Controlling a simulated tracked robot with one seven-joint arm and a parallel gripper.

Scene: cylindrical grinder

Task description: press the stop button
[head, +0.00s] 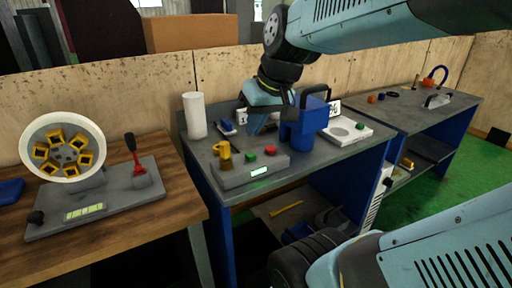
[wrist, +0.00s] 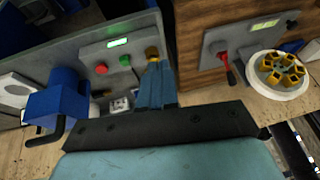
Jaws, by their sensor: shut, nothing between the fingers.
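The grey control box (head: 232,177) sits on the front of the middle grey table. On it are a red button (head: 270,150), a green button (head: 250,157) and a yellow knob (head: 224,153). The wrist view also shows the red button (wrist: 101,68), green button (wrist: 125,60) and yellow knob (wrist: 153,53). My gripper (head: 252,132) is behind and above the box, pointing down. In the wrist view its shut, empty fingers (wrist: 156,66) are near the yellow knob and green button, with the red button further left. I see no contact with a button.
A blue machine block (head: 305,125) stands right of the control box, close to my gripper. A white cylinder (head: 194,115) stands at the back left of the table. A wooden table (head: 160,216) at left holds a wheel with yellow pieces (head: 62,146) and a red lever (head: 135,160).

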